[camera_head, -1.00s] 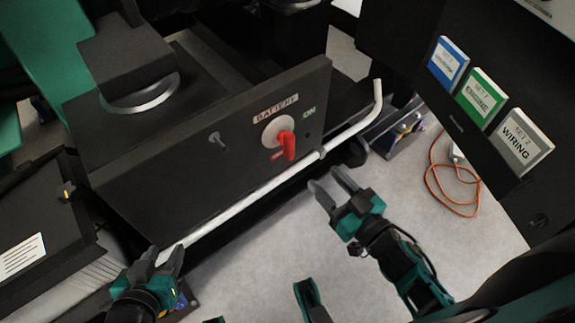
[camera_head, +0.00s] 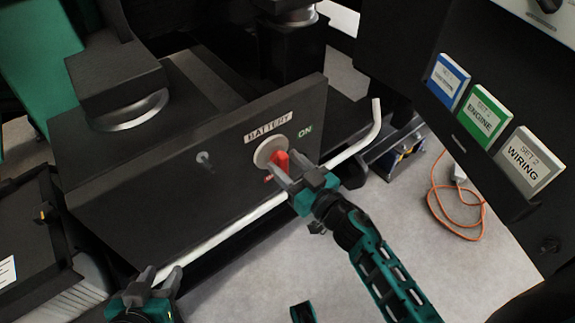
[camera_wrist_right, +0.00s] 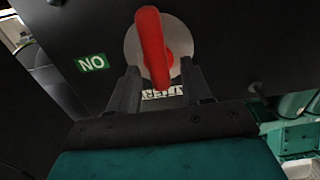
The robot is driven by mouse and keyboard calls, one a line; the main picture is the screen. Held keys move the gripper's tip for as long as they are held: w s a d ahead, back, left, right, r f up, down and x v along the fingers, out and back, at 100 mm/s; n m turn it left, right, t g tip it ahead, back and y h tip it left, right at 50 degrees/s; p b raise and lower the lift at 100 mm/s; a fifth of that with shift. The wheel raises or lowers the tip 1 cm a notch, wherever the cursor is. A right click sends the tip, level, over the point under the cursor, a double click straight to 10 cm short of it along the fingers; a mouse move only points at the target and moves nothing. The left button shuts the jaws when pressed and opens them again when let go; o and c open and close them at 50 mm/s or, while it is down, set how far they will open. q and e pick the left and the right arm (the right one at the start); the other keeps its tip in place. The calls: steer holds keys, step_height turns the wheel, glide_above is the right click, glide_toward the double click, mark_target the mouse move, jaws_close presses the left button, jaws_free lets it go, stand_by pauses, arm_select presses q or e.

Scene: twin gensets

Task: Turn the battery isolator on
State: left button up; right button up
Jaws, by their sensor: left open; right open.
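The battery isolator is a red handle (camera_head: 279,163) on a pale round plate (camera_head: 268,149), set in a black panel (camera_head: 215,157) marked BATTERY, with a green ON label (camera_head: 304,131) to its right. My right gripper (camera_head: 293,172) is at the handle and hides part of it. In the right wrist view the red handle (camera_wrist_right: 152,50) stands in the gap between the open fingers of my right gripper (camera_wrist_right: 160,80), not clamped. My left gripper (camera_head: 159,279) is open at the lower left, by the lower end of the white rail.
A white bent rail (camera_head: 235,228) runs along below the panel, close under my right gripper. At the right are blue, green and grey SET 2 labelled blocks (camera_head: 487,115) on a dark cabinet. An orange cable (camera_head: 455,215) lies on the open grey floor.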

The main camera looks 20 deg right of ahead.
steer(key=shift+w+a, duration=0.1)
steer(key=shift+w, duration=0.1)
jaws_close()
stand_by(0.4)
